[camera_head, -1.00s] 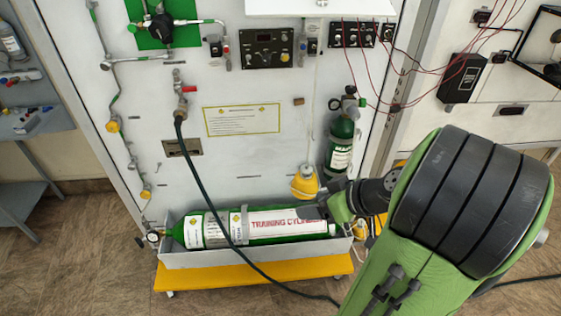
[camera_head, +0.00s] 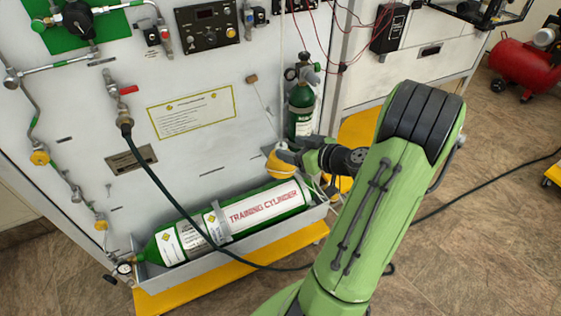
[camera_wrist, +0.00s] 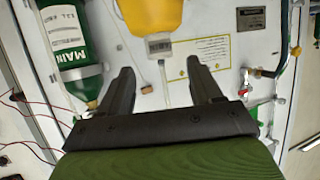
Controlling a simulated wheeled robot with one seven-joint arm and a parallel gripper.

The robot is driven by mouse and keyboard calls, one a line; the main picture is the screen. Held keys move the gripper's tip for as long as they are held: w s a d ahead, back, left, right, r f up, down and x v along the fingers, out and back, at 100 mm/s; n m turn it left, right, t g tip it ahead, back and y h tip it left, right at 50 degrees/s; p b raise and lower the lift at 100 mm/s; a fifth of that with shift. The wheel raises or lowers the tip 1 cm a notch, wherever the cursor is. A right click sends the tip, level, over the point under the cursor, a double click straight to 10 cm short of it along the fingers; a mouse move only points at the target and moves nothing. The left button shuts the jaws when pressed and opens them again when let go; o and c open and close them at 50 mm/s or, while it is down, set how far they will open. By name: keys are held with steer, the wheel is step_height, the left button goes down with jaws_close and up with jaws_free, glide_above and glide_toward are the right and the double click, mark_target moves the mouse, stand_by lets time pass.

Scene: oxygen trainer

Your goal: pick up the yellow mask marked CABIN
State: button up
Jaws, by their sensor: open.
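A yellow mask (camera_head: 281,165) hangs on a pale cord in front of the white panel, above the right end of the training cylinder. In the wrist view, the yellow mask (camera_wrist: 152,14) is cut off by the top edge, with a small label plate below it. I cannot read CABIN on it. My gripper (camera_wrist: 160,66) is open, with nothing between its fingers. The mask lies beyond the fingertips, roughly in line with the gap. In the head view, my gripper (camera_head: 293,153) is close beside the mask, partly hidden; contact cannot be told.
A green cylinder (camera_head: 301,112) stands just behind my gripper; it also shows in the wrist view (camera_wrist: 70,40). The green training cylinder (camera_head: 255,212) lies in a grey trough below. A dark hose (camera_head: 165,182) crosses it. Red wires hang at upper right.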

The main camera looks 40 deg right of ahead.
mark_target(281, 145)
steer(key=x, duration=0.5)
steer(key=shift+w+f, duration=0.2)
steer(key=shift+s, duration=0.1)
steer(key=shift+c, duration=0.5)
steer(key=shift+r, duration=0.1)
jaws_close()
